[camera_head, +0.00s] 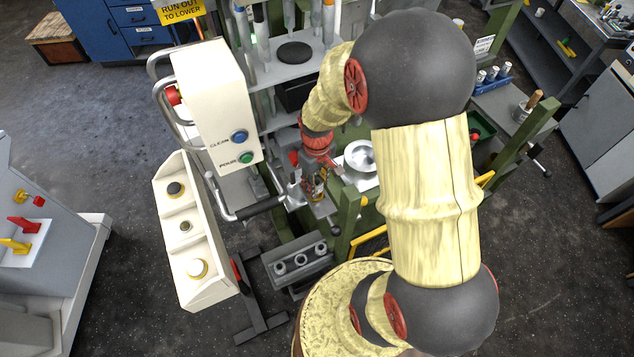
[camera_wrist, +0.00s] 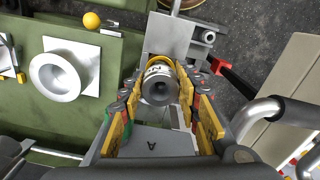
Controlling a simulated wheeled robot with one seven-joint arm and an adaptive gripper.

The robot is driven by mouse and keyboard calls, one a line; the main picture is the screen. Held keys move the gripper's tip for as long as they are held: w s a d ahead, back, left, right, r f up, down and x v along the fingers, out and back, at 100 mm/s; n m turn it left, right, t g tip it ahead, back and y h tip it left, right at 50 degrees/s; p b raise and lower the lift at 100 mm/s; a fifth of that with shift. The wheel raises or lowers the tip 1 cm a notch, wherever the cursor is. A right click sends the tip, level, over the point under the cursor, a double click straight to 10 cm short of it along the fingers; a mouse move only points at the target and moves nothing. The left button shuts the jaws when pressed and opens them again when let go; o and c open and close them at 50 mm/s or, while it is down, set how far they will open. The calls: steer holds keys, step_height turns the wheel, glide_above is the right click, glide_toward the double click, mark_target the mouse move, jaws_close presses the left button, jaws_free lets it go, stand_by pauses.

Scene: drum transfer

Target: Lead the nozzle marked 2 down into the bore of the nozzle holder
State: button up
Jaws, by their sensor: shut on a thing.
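My gripper (camera_wrist: 160,88) is shut on a metallic nozzle (camera_wrist: 158,84), with its yellow-padded fingers on either side. In the wrist view I look down on the nozzle's round, dark-mouthed end; its mark is too small to read. A yellow ring shows just beyond the nozzle, over a grey metal bracket (camera_wrist: 168,36). I cannot tell whether this bracket is the nozzle holder, or whether the nozzle's lower end is in a bore. In the head view my gripper (camera_head: 317,176) is low among the machine parts, and the nozzle is small and partly hidden.
A pale round flanged cup (camera_wrist: 60,76) sits on the green frame left of the nozzle.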

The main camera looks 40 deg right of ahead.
steer(key=shift+f+b, duration=0.8)
steer(key=shift+f, duration=0.4)
steer(key=shift+r, duration=0.15)
steer(key=shift+r+p, duration=1.55)
steer(key=shift+r, duration=0.55)
steer(key=shift+f+b, duration=1.55)
steer(key=shift+f, duration=0.6)
stand_by(0.3)
steer(key=o, duration=1.4)
steer(key=shift+r, duration=0.1)
step_height(320, 180, up, 12)
steer(key=shift+f, duration=0.1)
